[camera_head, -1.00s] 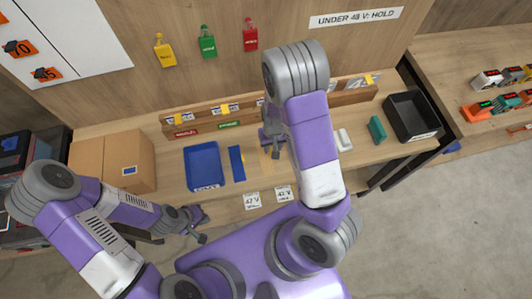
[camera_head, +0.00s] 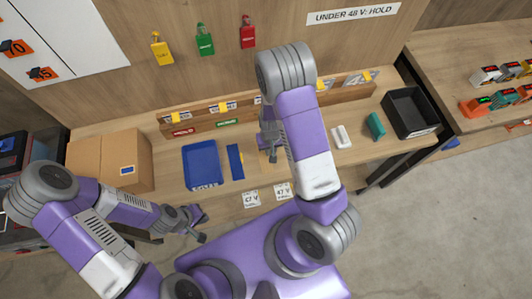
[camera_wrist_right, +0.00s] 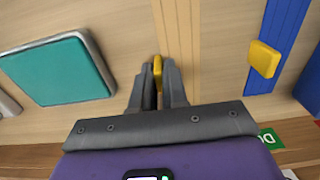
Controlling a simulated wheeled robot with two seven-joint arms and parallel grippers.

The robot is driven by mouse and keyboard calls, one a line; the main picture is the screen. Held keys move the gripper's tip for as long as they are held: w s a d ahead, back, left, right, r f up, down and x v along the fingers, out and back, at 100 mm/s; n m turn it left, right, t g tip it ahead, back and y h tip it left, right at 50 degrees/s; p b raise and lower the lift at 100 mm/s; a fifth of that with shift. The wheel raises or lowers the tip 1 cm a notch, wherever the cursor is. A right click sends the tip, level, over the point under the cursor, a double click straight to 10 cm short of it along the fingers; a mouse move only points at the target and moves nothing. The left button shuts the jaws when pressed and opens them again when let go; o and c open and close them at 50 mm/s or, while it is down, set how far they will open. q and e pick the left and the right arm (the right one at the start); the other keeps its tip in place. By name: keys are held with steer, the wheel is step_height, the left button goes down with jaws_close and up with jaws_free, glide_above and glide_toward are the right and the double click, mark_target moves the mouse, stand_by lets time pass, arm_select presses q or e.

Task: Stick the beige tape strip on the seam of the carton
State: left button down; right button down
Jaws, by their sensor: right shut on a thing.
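The carton (camera_head: 88,159) is a brown box at the left end of the bench, with a line running down its front and a small blue label. The beige tape strip (camera_wrist_right: 178,38) lies on the bench in the right wrist view, with a yellow tab (camera_wrist_right: 157,68) at its edge. My right gripper (camera_wrist_right: 158,88) is shut on that tab; it also shows in the head view (camera_head: 269,150), partly behind my arm. My left gripper (camera_head: 203,224) is open and empty, in front of the bench, right of the carton.
A blue strip (camera_head: 235,162) with a yellow tab and a blue tray (camera_head: 202,166) lie between the carton and my right gripper. A teal pad (camera_wrist_right: 60,70) lies beside that gripper. A black bin (camera_head: 410,112) stands at the right end.

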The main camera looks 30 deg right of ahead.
step_height(320, 180, up, 10)
steer(key=shift+r+p, duration=0.1)
steer(key=shift+p, duration=0.8)
stand_by(0.3)
